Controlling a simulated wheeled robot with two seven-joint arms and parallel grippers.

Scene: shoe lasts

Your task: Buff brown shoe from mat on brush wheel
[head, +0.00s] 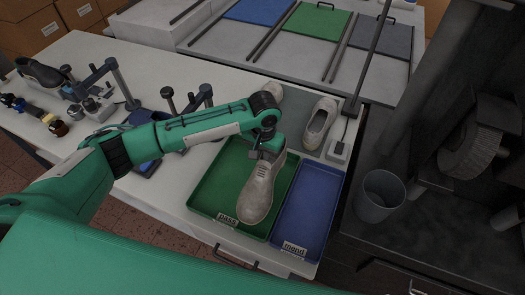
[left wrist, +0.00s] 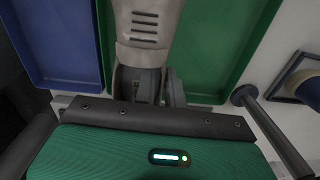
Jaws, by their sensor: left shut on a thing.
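My left gripper (head: 268,146) is shut on a pale grey-beige shoe (head: 257,192), held by its upper end with the toe pointing down over the green tray (head: 205,192) marked "pass". Whether the toe touches the tray is unclear. In the left wrist view the shoe (left wrist: 148,30) runs up from between the fingers (left wrist: 150,88). Another pale shoe (head: 318,124) stands behind the trays, and one more (head: 272,90) is partly hidden by my arm. No shoe looks clearly brown. The brush wheel (head: 468,150) is on the dark machine at right. My right gripper is not in view.
A blue tray (head: 308,205) marked "mend" adjoins the green one. A grey bin (head: 380,195) stands below the machine. A dark shoe (head: 40,73), small jars and clamp stands (head: 92,100) occupy the left bench. A post rises behind the trays.

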